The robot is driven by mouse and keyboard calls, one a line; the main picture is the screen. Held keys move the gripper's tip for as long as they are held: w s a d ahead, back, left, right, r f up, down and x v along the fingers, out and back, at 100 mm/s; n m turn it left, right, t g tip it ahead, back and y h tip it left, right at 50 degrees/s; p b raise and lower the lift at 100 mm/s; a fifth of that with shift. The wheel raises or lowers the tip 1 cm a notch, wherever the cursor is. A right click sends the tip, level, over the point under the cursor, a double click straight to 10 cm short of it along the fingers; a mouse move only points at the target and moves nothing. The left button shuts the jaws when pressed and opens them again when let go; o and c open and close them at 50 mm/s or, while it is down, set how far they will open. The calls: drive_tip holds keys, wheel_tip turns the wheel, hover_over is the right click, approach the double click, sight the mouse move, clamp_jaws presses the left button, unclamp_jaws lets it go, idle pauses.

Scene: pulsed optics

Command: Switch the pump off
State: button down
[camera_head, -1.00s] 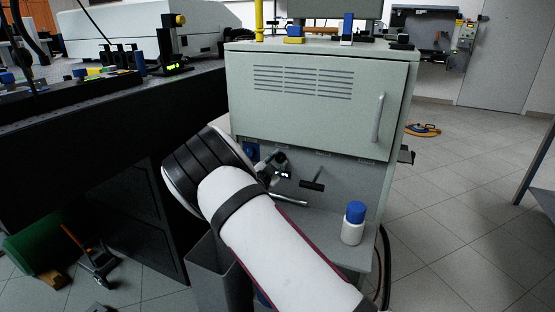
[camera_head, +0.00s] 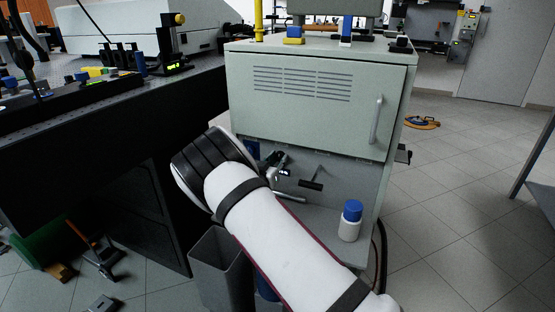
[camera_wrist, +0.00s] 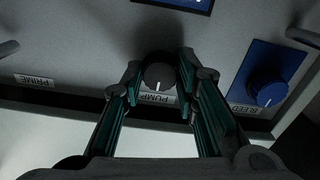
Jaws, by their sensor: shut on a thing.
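The pump knob (camera_wrist: 159,75) is a black round knob with a white pointer line, on a grey panel above a label reading PUMP (camera_wrist: 157,98), which appears upside down in the wrist view. My gripper (camera_wrist: 160,78) has its two fingers on either side of this knob and is shut on it. The knob's white line points toward the label. In the head view my gripper (camera_head: 280,170) is partly hidden behind my arm, at the recess of the grey cabinet (camera_head: 310,110). The knob itself cannot be made out there.
A PRIME label (camera_wrist: 35,79) is at left. A white bottle with a blue cap (camera_head: 349,228) stands on the cabinet's lower shelf. A grey bin (camera_head: 222,262) stands below my arm.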

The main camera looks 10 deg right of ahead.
drive_tip(key=shift+f+n, duration=0.1)
drive_tip(key=shift+n, duration=0.2)
drive_tip(key=c, duration=1.2)
unclamp_jaws()
drive_tip(key=shift+c, duration=0.2)
drive_tip(key=shift+s+a, duration=0.1)
drive_tip(key=shift+a, duration=0.05)
drive_tip(key=v, duration=1.1)
drive_tip(key=shift+s+a, duration=0.2)
drive_tip(key=shift+s, duration=0.15)
